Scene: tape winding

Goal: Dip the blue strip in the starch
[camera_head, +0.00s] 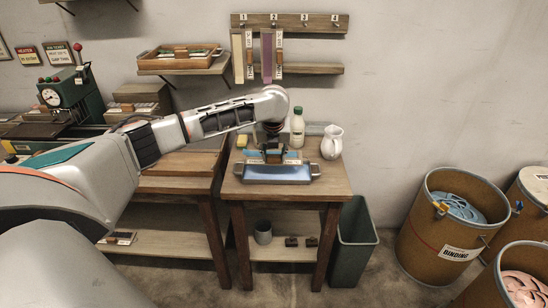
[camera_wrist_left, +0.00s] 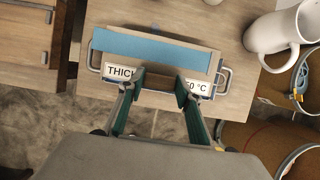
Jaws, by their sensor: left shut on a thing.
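The blue strip (camera_head: 253,155) shows as a flat band on both sides of my left gripper (camera_head: 273,155), just above the starch tray (camera_head: 277,173). In the left wrist view the strip (camera_wrist_left: 150,49) spans most of the tray's width, beyond the fingertips. My left gripper (camera_wrist_left: 160,78) has a brown piece between its fingers and is shut on the strip's holder. The metal tray has a handle at each end and a label (camera_wrist_left: 118,71) reading "THICK" and "50 °C", partly hidden by the fingers. Whether the strip touches the starch is unclear. My right gripper is not in view.
A wall rack (camera_head: 290,24) holds a purple strip (camera_head: 266,56) and a cream strip.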

